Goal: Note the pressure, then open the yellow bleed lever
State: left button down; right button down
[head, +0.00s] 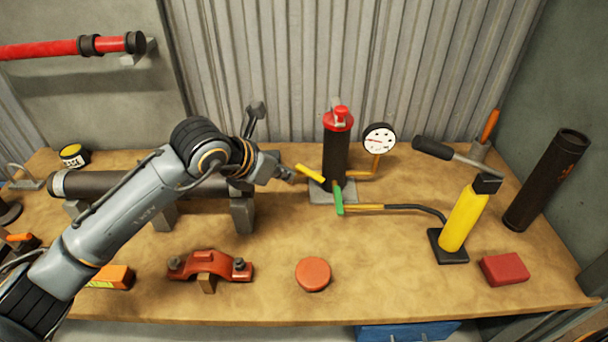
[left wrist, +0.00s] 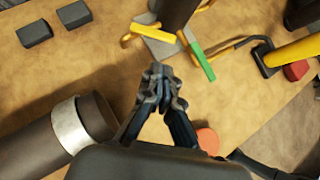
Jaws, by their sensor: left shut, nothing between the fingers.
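The yellow bleed lever (head: 309,171) sticks out to the left at the base of the black riser cylinder with a red top (head: 336,150). It also shows in the left wrist view (left wrist: 153,33). A green lever (head: 338,199) is beside it. The round white pressure gauge (head: 379,138) stands right of the cylinder on a yellow pipe; its reading is too small to make out. My left gripper (head: 290,174) is shut and empty, just left of the yellow lever's free end. In the left wrist view its fingertips (left wrist: 158,76) appear apart from the lever. My right gripper is not in view.
A dark pipe (head: 98,184) lies on supports behind my left arm. A yellow hand pump (head: 463,218), a red block (head: 505,268) and a black tube (head: 545,180) stand at right. A red clamp (head: 211,265) and an orange disc (head: 313,274) lie in front.

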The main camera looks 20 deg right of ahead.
aim_at(309, 175)
pick_arm(q)
jog(key=p+x, duration=0.2)
jog(key=x, duration=0.7)
jog(key=shift+s+d+f, duration=0.1)
jog(key=shift+s+d, duration=0.05)
jog(key=shift+d, duration=0.05)
jog(key=shift+d+b, duration=0.2)
jog(key=shift+b, duration=0.35)
jog(key=shift+d+b, duration=0.15)
jog(key=shift+b, duration=0.15)
